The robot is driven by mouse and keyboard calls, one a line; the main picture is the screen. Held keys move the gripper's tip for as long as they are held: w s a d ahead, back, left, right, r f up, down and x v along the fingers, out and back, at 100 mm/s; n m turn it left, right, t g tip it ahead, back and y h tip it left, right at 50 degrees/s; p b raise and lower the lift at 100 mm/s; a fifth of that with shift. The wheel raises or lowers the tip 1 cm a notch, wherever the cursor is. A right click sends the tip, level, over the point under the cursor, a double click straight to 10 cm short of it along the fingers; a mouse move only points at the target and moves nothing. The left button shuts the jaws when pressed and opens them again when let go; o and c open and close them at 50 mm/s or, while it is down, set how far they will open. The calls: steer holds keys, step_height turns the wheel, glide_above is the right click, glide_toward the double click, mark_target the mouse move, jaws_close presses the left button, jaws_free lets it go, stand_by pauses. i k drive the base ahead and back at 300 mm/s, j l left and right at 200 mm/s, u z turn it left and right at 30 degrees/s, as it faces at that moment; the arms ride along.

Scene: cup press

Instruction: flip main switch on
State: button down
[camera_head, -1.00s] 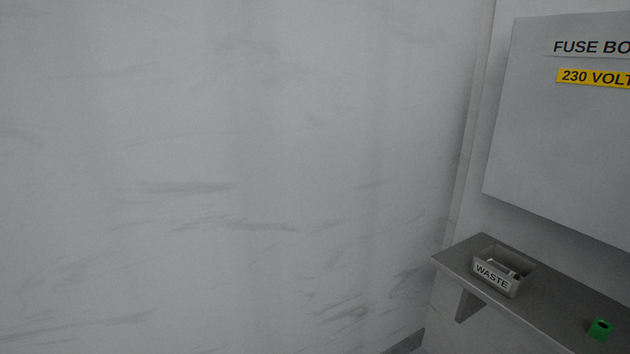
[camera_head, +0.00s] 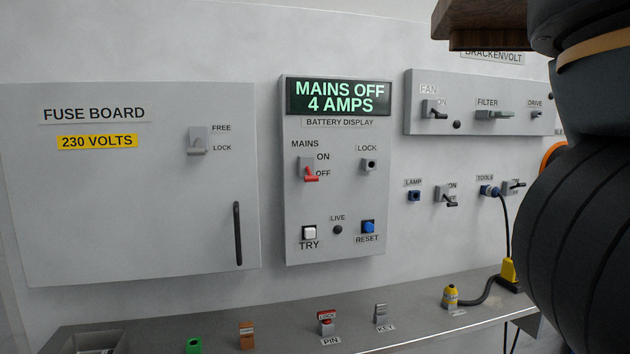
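The main switch (camera_head: 311,174) is a red lever on the grey mains panel (camera_head: 340,250). Its lever points down, beside the OFF label. The display (camera_head: 338,97) above it reads "MAINS OFF 4 AMPS" in green. A LOCK socket (camera_head: 369,165) right of the switch looks empty. Below are a white TRY button (camera_head: 309,232), a dark LIVE lamp (camera_head: 337,230) and a blue RESET button (camera_head: 368,227). My gripper is not in view; only dark parts of my arm show at the right edge.
The closed fuse board (camera_head: 130,210) is at left, its latch (camera_head: 197,145) at LOCK. A panel with FAN, FILTER and DRIVE switches (camera_head: 480,120) is at right. Space before the mains panel is clear.

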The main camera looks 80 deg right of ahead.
mark_target(308, 178)
steer(key=z, duration=1.4)
